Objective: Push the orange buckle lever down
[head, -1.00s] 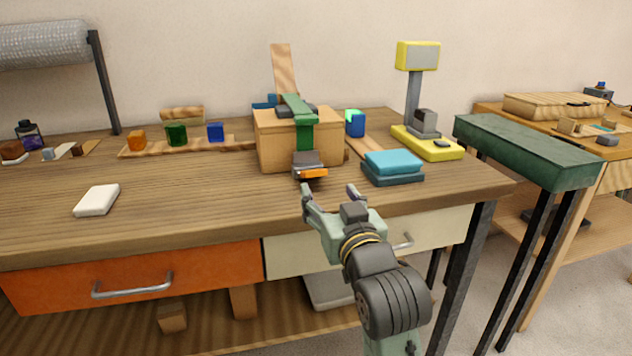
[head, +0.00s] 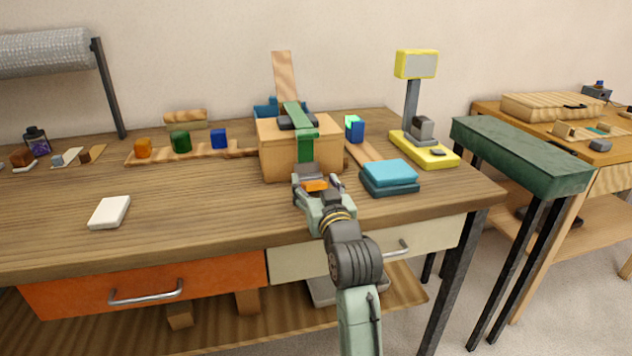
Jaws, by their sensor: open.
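The orange buckle lever (head: 315,186) sits at the front of a dark grey buckle (head: 307,170). The buckle is at the lower end of a green strap (head: 304,146) that runs over a cardboard-coloured box (head: 270,160) on the workbench. My gripper (head: 317,183) is open, with one finger on each side of the lever in the picture. Whether a finger touches the lever I cannot tell. My gripper hides part of the bench in front of the buckle.
Blue and dark teal blocks (head: 389,176) are stacked right of my gripper. A yellow scale (head: 425,149) stands behind them. A white block (head: 110,212) lies at the left front. The bench between it and the box is clear.

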